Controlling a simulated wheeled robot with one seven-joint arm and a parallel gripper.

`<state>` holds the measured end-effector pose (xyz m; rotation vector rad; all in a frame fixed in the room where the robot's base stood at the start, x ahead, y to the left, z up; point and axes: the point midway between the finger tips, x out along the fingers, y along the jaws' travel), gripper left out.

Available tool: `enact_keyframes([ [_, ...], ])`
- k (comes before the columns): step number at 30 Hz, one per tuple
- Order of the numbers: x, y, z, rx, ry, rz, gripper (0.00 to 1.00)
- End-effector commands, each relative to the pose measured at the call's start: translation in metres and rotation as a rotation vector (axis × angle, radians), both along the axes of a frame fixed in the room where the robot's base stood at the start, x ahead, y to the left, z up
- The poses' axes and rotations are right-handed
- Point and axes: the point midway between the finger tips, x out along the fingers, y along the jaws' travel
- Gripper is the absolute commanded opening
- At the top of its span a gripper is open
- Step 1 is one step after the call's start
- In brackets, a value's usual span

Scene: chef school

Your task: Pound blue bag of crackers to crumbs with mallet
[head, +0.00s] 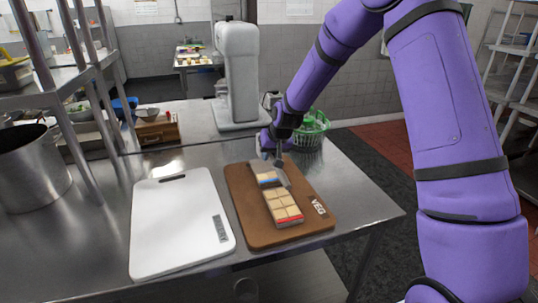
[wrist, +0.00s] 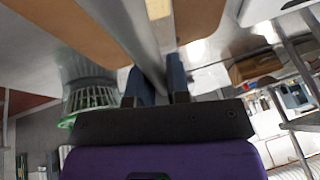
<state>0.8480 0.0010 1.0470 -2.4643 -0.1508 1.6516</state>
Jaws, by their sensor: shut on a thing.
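My gripper (head: 277,148) is over the far part of the brown board marked VEG (head: 311,222). It is shut on a grey metal mallet (head: 282,174), which points down toward the board. In the wrist view, the mallet's grey handle (wrist: 140,35) runs out between the two dark fingertips (wrist: 160,85). The blue-edged bag of crackers (head: 267,179) lies on the far half of the board, right beside the mallet and partly hidden by it. I cannot tell whether they touch. A red-edged bag of crackers (head: 283,206) lies nearer.
A white cutting board (head: 170,235) lies to the left on the steel table. A green basket (head: 313,132) stands behind the brown board at the right. A white stand mixer (head: 238,75) is at the back. A large steel pot (head: 30,170) and shelf posts are at the left.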

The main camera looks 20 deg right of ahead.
Motion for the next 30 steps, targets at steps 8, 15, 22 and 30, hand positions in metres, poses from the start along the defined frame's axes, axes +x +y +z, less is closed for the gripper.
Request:
enact_keyframes([
  [8,-0.038,0.0,-0.001,-0.001,0.001,0.0,0.0],
  [15,-0.039,0.0,-0.016,-0.001,0.002,0.0,0.0],
  [22,-0.039,0.0,-0.026,-0.001,0.001,0.0,0.0],
  [30,-0.039,0.0,-0.026,-0.001,0.001,0.001,0.0],
])
